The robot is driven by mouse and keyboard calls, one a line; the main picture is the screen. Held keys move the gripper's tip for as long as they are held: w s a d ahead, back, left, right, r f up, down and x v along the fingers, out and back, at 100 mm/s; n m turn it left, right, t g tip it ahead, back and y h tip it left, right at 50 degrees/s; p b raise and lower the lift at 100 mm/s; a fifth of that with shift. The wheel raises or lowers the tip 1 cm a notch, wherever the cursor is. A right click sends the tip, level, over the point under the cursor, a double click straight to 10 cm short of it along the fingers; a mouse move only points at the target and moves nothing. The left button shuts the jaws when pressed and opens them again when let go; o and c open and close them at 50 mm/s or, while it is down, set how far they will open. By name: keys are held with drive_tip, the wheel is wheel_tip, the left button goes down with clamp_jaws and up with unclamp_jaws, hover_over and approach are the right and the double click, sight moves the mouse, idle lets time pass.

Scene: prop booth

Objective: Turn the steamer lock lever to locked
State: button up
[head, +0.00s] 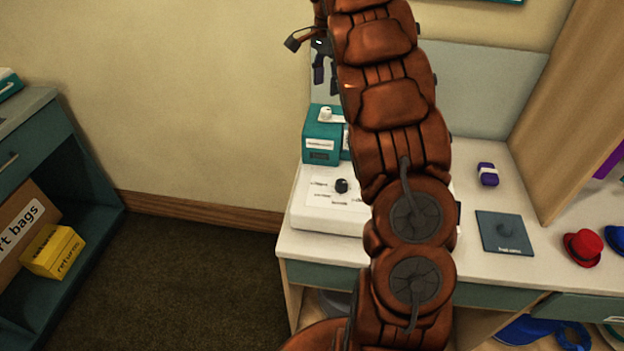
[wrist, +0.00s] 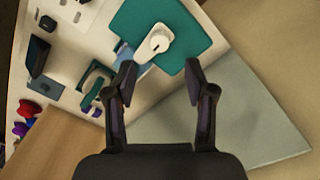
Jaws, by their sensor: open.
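A teal box (head: 320,148) stands on the counter behind my arm, with a white lever (head: 326,115) on top. I take this to be the steamer lock lever. In the wrist view the white lever (wrist: 157,41) has a round hub on the teal top (wrist: 190,30), and its arm points to the lower left. My gripper (wrist: 159,78) is open and empty, its two fingers apart, with the lever showing just beyond the fingertips. In the head view my gripper (head: 325,72) hangs above the teal box. Lettering on the box is too small to read.
A white panel (head: 318,217) with a black knob (head: 341,185) sits in front of the teal box. To the right are a purple block (head: 487,174), a dark flat plate (head: 504,232) and a red hat (head: 583,246). My arm hides part of the counter.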

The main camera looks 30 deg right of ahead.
drive_tip(key=s+a+f+n, duration=0.1)
drive_tip(key=s+a+n, duration=0.4)
drive_tip(key=s+a, duration=0.4)
drive_tip(key=s+a+f+n+g, duration=0.1)
drive_tip(key=s+a+n, duration=0.4)
drive_tip(key=s+a, duration=0.5)
drive_tip(key=shift+s+f+n+p, duration=0.3)
drive_tip(key=shift+s+n, duration=0.1)
drive_tip(key=shift+s, duration=2.2)
